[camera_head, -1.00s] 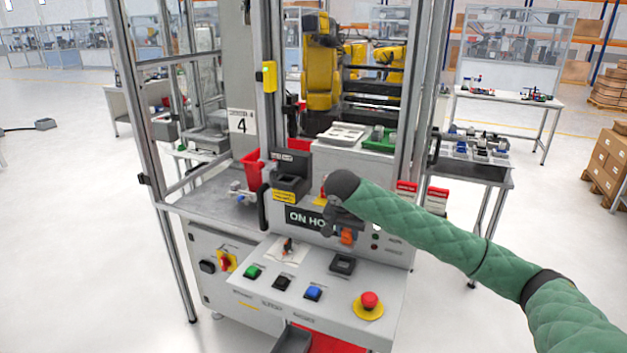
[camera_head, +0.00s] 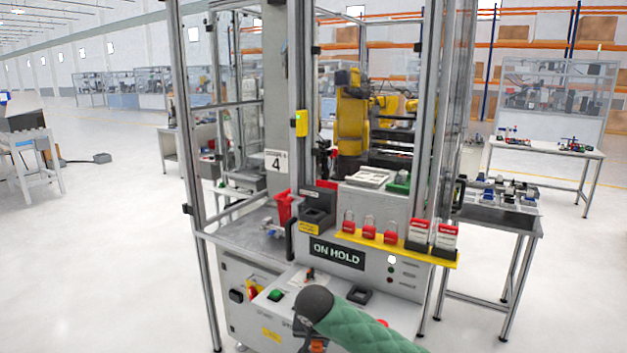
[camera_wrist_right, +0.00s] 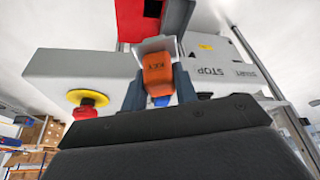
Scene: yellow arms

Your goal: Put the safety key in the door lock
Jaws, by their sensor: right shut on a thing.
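The orange safety key (camera_wrist_right: 157,70), marked KEY, sits between the two fingers of my right gripper (camera_wrist_right: 158,88) in the right wrist view, with a pale metal piece at its far end. In the head view my right gripper (camera_head: 312,346) is at the bottom edge, mostly hidden by my green-sleeved arm, with a bit of orange showing. It appears in front of the sloped control panel, well below the door. A yellow box (camera_head: 301,123) on the door post looks like the door lock; its slot is too small to make out. My left gripper is out of view.
The control panel (camera_head: 275,295) carries buttons and a red emergency stop (camera_wrist_right: 88,98). Above it are an ON HOLD display (camera_head: 337,253), a yellow rack (camera_head: 390,246) with red padlocks, and a black holder (camera_head: 317,207). A red bin (camera_head: 285,207) stands left. Metal posts frame the cell.

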